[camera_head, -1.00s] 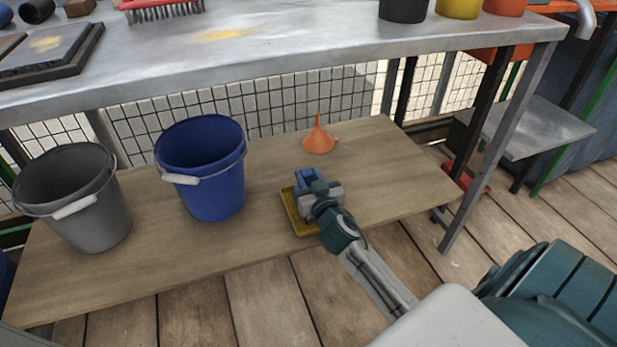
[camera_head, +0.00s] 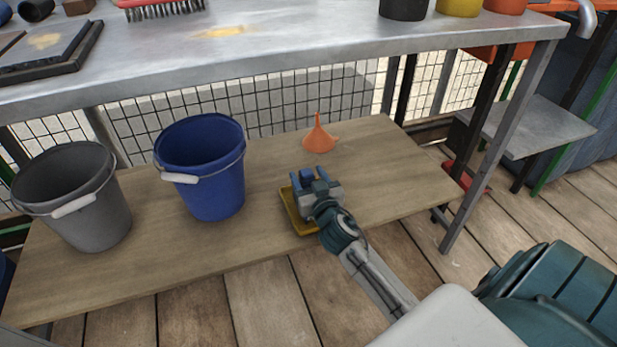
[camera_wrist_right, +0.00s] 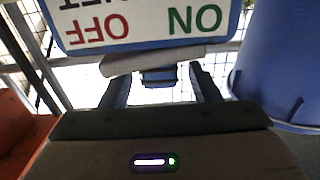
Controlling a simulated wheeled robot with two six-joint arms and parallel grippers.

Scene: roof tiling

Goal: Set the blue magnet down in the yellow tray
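The blue magnet (camera_head: 307,176) is at the yellow tray (camera_head: 291,210) on the wooden lower shelf, partly hidden by my right gripper (camera_head: 309,181). In the right wrist view the magnet (camera_wrist_right: 150,22) shows a white label reading ON and OFF, upside down, with a narrow dark blue part below it. My right gripper's fingers stand on both sides of that part, with a visible gap on each side, so it is open around the magnet. Whether the magnet's underside touches the tray floor is hidden. My left gripper is not in view.
A blue bucket (camera_head: 205,170) and a grey bucket (camera_head: 78,200) stand left of the tray. An orange funnel (camera_head: 319,138) stands behind it. The metal bench top (camera_head: 300,50) overhangs the back of the shelf. The shelf is clear to the right.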

